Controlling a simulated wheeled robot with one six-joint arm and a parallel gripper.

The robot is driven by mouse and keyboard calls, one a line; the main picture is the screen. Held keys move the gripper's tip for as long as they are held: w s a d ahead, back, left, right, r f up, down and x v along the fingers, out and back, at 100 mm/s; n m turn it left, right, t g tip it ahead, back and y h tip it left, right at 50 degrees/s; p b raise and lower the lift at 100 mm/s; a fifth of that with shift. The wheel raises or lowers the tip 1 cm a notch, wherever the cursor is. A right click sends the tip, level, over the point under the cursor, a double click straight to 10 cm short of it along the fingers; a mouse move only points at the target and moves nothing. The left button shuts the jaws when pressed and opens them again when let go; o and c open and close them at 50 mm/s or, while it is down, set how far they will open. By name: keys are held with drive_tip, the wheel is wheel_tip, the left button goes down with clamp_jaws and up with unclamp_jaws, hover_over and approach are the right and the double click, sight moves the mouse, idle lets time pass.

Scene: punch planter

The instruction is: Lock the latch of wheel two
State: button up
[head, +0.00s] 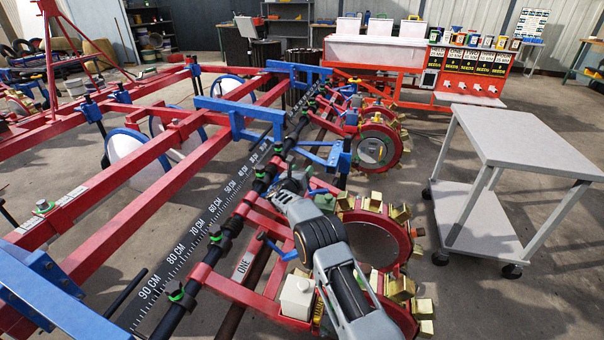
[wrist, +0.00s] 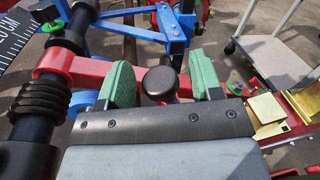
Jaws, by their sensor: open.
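My gripper (wrist: 160,64) is open in the wrist view, its two green finger pads spread apart. A black round-topped knob (wrist: 160,84) shows between the pads, in front of a red bar (wrist: 66,61); I cannot tell whether the pads touch it. In the head view my gripper (head: 307,182) is over the red wheel mounts, partly hidden by my own arm. The middle red punch wheel (head: 372,239) with tan boxes is just right of it. No label for wheel two is readable, and its latch is not clearly seen. A red arm marked ONE (head: 243,265) is nearer.
A blue handle (head: 277,246) and a white box (head: 297,296) are on the nearer mount. A black ruler bar (head: 190,240) runs along the red frame. A farther punch wheel (head: 377,147) stands beyond. A grey cart (head: 522,137) stands at the right, with open floor around it.

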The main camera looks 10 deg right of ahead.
idle(0.3)
clamp_jaws()
idle(0.4)
